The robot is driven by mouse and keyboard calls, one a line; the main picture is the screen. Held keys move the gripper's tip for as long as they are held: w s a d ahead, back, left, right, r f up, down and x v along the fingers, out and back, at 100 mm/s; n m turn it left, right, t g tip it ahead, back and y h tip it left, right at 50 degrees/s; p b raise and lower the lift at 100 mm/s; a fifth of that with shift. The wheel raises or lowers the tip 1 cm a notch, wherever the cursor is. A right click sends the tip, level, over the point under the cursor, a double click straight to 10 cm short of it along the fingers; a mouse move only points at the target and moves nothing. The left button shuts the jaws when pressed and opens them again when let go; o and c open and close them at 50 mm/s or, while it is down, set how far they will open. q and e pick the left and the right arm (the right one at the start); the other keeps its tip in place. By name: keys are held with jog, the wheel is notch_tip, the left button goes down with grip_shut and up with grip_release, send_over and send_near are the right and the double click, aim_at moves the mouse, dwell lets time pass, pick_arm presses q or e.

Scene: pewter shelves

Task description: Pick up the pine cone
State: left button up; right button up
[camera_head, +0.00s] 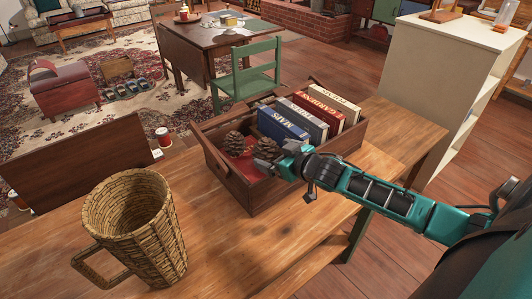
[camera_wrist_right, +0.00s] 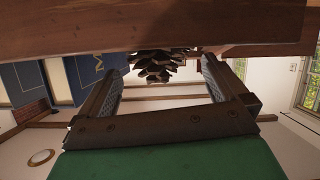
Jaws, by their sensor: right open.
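Two brown pine cones sit side by side in the left part of a wooden crate (camera_head: 268,192). One is the left pine cone (camera_head: 233,144); the other is the right pine cone (camera_head: 266,148), close to my right gripper (camera_head: 286,157). My right gripper reaches in over the crate's front wall from the right. In the right wrist view the open fingers (camera_wrist_right: 161,80) stand apart, with a pine cone (camera_wrist_right: 154,66) showing in the gap, near the tips. I cannot tell whether they touch it. My left gripper is not in view.
Several upright books (camera_head: 311,119) fill the crate's right part, near my gripper. A red item (camera_head: 240,166) lies under the cones. A wicker mug (camera_head: 136,228) stands on the wooden table (camera_head: 230,255) at left. The table front is clear.

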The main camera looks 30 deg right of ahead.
aim_at(266, 152)
jog(key=shift+f+b+x, duration=0.15)
jog(key=shift+b+x, duration=0.05)
jog(key=shift+x, duration=1.2)
jog(key=shift+f+b+x, duration=0.15)
jog(key=shift+x, duration=1.2)
jog(key=shift+s+d, duration=0.15)
jog(key=shift+d, duration=0.05)
jog(key=shift+c, duration=0.5)
jog(key=c, duration=0.7)
